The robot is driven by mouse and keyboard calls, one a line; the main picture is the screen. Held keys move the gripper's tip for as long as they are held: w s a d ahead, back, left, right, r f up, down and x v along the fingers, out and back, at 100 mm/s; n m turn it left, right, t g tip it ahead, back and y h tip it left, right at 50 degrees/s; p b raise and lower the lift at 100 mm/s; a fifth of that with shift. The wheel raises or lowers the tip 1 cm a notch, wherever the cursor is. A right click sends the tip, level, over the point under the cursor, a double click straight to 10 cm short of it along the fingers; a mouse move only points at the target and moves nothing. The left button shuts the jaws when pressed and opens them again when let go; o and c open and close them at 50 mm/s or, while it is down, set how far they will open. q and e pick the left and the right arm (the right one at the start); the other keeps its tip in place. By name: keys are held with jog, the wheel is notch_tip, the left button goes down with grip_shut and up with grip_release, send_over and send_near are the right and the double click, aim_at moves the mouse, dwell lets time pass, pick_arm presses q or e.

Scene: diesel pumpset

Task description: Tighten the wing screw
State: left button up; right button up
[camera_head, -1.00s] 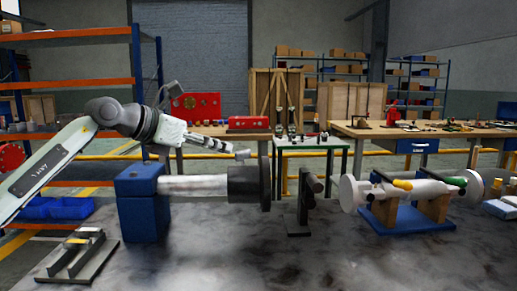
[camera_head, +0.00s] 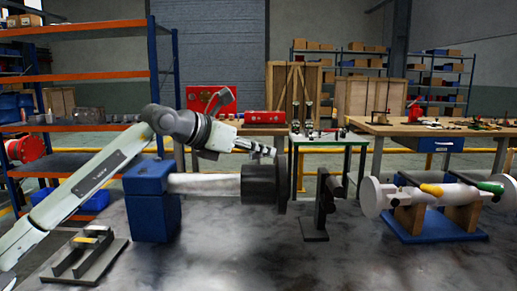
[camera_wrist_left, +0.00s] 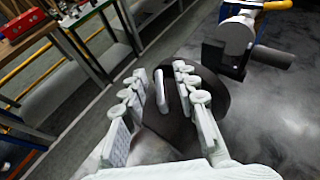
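My left gripper (camera_head: 264,151) is just above the black cylinder (camera_head: 258,184) at the end of a pale pipe on a blue block (camera_head: 151,200). In the left wrist view my left gripper (camera_wrist_left: 161,112) is open, its two fingers spread. A small pale upright tab (camera_wrist_left: 162,90), which looks like the wing screw, shows between the fingers against the dark round end (camera_wrist_left: 218,100). No contact between fingers and tab is visible. In the head view the screw is too small or hidden to make out. My right gripper is in neither view.
A dark stand (camera_head: 318,208) is just right of the cylinder. A pale pipe assembly with yellow and green handles sits on a blue base (camera_head: 432,230) further right. A dark metal fixture (camera_head: 88,258) lies at the front left. The front middle of the tabletop (camera_head: 270,260) is clear.

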pick_arm(q)
grip_shut()
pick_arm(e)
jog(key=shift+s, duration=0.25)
pick_arm(q)
jog(key=shift+g, duration=0.3)
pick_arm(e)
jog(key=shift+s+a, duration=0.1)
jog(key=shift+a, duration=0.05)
